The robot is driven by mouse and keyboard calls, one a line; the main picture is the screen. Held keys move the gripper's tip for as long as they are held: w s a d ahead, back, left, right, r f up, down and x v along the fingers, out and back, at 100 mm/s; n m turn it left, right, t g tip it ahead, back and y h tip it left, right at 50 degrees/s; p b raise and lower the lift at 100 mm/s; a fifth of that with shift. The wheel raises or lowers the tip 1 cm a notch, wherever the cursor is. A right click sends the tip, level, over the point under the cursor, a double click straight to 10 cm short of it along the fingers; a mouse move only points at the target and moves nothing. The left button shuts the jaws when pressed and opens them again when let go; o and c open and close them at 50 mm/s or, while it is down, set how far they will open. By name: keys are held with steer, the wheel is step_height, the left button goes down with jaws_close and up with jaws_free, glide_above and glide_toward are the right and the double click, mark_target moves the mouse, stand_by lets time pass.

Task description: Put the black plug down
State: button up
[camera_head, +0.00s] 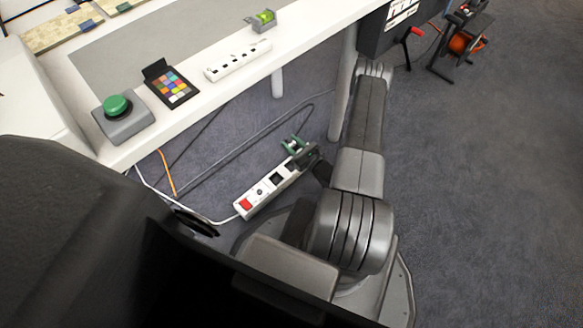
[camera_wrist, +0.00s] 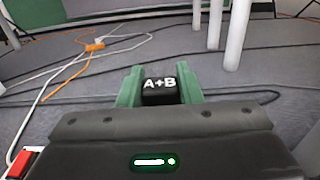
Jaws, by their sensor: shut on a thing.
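My gripper (camera_head: 295,146) is low under the table edge, at the far end of a white power strip (camera_head: 252,203) on the carpet. In the wrist view, my gripper's green fingers (camera_wrist: 160,88) are shut on the black plug (camera_wrist: 160,84), which carries the white letters "A+B". The plug's underside is hidden, and I cannot tell whether it touches the floor. The power strip has a red switch (camera_head: 246,204), which also shows at the lower left of the wrist view (camera_wrist: 22,162).
A white table (camera_head: 215,95) overhangs the area, with a green button (camera_head: 117,106), a colour chart (camera_head: 171,86) and another white socket strip (camera_head: 238,60) on top. Table legs (camera_head: 277,83) stand nearby. An orange cable (camera_head: 167,172) and grey cables cross the carpet.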

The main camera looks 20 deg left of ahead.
steer(key=f, duration=0.2)
steer(key=f+b, duration=0.1)
steer(key=f, duration=0.1)
steer(key=f+b, duration=0.1)
steer(key=f, duration=0.1)
steer(key=shift+s+a, duration=0.2)
steer(key=shift+s, duration=0.15)
steer(key=shift+f+b, duration=1.2)
steer(key=shift+f, duration=1.15)
steer(key=o, duration=1)
steer(key=shift+r, duration=0.1)
steer(key=shift+o, duration=0.2)
steer(key=shift+d, duration=0.1)
